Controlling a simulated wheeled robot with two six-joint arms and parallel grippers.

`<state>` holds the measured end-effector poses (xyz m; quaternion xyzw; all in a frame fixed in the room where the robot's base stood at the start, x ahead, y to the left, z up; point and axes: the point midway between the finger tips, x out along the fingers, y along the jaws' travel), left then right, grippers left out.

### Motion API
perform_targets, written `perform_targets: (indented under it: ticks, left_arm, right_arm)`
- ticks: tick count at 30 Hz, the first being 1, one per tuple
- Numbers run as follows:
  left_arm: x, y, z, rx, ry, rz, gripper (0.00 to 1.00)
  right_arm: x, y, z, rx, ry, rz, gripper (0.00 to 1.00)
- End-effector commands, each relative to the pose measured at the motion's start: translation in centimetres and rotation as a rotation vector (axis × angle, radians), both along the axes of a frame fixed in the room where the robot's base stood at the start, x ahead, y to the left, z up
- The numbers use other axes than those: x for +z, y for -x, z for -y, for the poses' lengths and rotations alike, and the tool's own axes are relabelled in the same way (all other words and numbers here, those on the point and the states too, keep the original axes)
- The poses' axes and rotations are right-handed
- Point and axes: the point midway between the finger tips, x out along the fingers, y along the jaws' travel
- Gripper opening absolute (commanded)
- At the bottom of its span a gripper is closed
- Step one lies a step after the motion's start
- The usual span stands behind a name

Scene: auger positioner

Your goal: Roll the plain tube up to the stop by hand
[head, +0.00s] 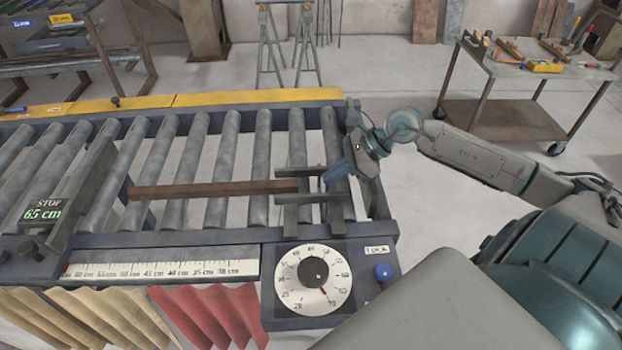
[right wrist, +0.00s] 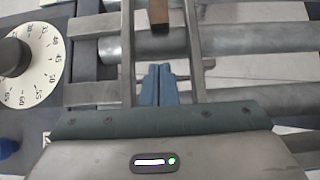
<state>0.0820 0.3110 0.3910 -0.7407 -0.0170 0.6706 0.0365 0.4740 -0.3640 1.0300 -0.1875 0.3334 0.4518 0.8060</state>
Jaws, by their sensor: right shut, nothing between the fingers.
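The plain tube (head: 215,190), a brown square bar, lies along the grey rollers. Its left end is close to the dark stop plate (head: 97,180), with a narrow gap showing between them. The stop's display (head: 42,212) reads 65 cm. The tube's right end lies between grey guide bars (head: 297,170). My right gripper (head: 332,177) is shut and empty, just right of that end. In the right wrist view its blue fingertips (right wrist: 158,82) are together and the tube's brown end (right wrist: 158,14) is ahead, apart from them. My left gripper is not in view.
A scale (head: 160,269) runs along the front edge. A dial (head: 313,281) and a blue lock knob (head: 382,272) stand at the front right. A yellow rail (head: 245,97) edges the back. A tool cart (head: 505,92) stands behind, with open floor between.

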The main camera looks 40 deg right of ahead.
Motion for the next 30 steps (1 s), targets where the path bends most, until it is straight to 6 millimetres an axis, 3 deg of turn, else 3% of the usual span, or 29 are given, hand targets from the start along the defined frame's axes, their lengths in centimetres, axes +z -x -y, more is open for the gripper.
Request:
perform_targets:
  ticks: [6, 18, 30]
  left_arm:
    - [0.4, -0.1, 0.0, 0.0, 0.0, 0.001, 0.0]
    - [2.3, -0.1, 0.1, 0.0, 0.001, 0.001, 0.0]
    - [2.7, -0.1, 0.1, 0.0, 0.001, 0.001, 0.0]
  right_arm:
    - [-1.0, -0.7, -1.2, -0.001, -0.006, 0.0, 0.0]
    - [-0.8, -2.3, -3.7, 0.0, -0.004, 0.001, 0.0]
    - [-1.1, -2.7, -4.4, -0.001, 0.0, -0.001, 0.0]
